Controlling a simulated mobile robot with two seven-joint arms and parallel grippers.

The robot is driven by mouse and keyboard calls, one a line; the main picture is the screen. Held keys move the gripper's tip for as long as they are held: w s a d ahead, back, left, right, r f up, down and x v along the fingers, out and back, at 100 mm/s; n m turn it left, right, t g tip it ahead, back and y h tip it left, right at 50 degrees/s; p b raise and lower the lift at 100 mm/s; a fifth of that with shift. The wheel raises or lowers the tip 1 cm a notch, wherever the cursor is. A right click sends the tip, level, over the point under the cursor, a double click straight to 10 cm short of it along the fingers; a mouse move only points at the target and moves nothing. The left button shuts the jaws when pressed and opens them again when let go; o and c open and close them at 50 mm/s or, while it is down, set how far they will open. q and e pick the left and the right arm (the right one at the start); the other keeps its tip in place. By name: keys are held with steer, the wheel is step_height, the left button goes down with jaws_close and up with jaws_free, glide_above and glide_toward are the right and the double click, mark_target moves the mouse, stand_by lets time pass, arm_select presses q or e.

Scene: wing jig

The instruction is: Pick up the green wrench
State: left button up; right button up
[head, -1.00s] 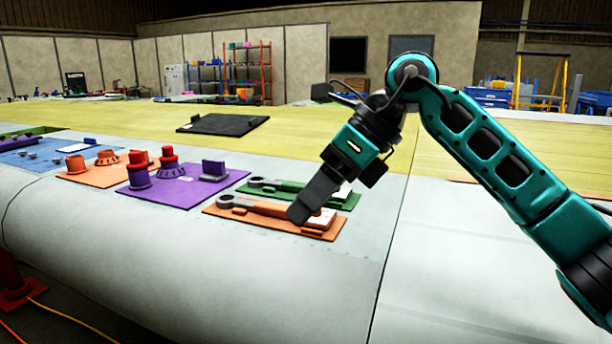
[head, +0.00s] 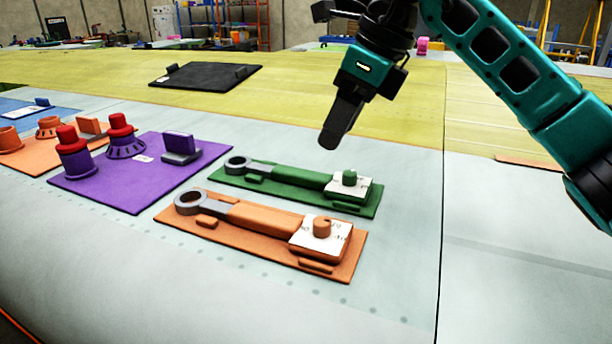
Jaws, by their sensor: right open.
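The green wrench (head: 290,173) lies on a green mat (head: 371,208) on the pale wing surface, its grey ring end to the left. A white label and a green knob sit at the mat's right end. My right gripper (head: 330,140) hangs above and behind the wrench, apart from it, with nothing seen in it. Its fingers overlap from this side, so the gap between them is hidden. My left gripper is not in view.
An orange wrench (head: 260,217) lies on an orange mat (head: 345,272) just in front. A purple mat (head: 130,200) with red-topped pieces (head: 72,150) is to the left. A black mat (head: 205,76) lies farther back.

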mark_target(312, 174)
steer(key=x, duration=0.8)
steer(key=shift+a+f, duration=0.2)
steer(key=shift+a, duration=0.15)
jaws_close()
steer(key=shift+r, duration=0.1)
